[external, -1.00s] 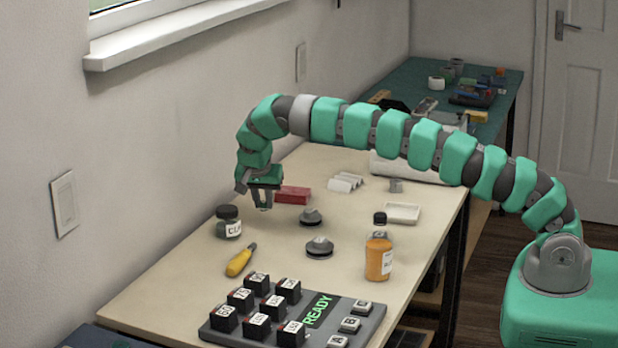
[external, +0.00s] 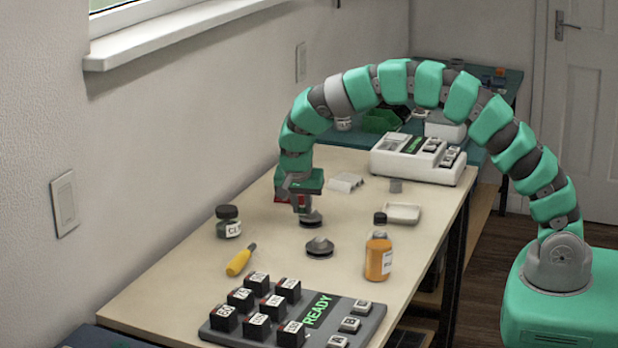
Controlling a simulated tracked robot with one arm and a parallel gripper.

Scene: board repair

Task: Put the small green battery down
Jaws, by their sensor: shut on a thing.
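My gripper (external: 301,208) points down over the wooden bench, left of its middle. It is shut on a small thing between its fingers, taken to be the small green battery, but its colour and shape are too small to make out. The fingertips are just above and left of the farther grey round knob-like part (external: 311,219). I cannot tell whether they touch it. A second grey round part (external: 320,246) sits nearer the camera. No other small green battery shows on the bench (external: 190,285).
A red block (external: 281,198) is partly hidden behind my gripper. White cylinders (external: 345,182), a white tray (external: 402,214), an orange bottle (external: 378,259), a dark jar (external: 228,221), a yellow-handled tool (external: 240,260) and a READY keypad board (external: 352,309) stand around. A white device (external: 419,158) stands at the back.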

